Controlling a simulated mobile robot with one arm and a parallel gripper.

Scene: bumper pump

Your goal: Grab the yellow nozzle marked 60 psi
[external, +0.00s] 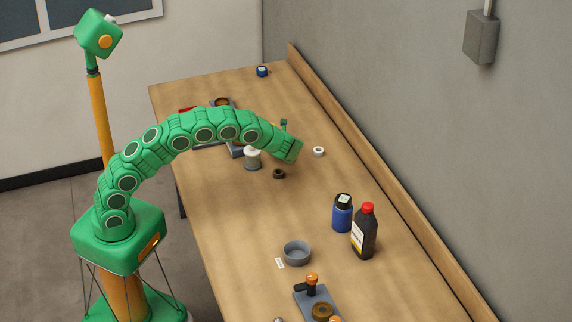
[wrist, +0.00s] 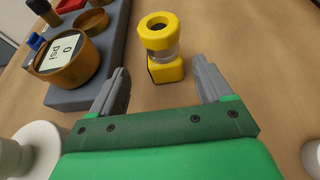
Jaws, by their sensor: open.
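In the wrist view a yellow nozzle (wrist: 162,45) with a round hole on top and a clear grey band around its middle stands upright on the table. I cannot read any 60 psi mark on it. My gripper (wrist: 160,66) is open, with its two grey fingers spread to the left and right. The nozzle is just ahead of the fingertips, between their lines, and nothing is held. In the external view my gripper (external: 291,150) is low over the far half of the table; I cannot make out the nozzle there.
Left of the nozzle, a grey block (wrist: 75,93) carries a brown round gauge (wrist: 62,60) reading "0 psi". A white spool (external: 252,160) and a dark ring (external: 278,174) are near my arm. A blue bottle (external: 342,215) and black bottle (external: 364,238) stand nearer the camera.

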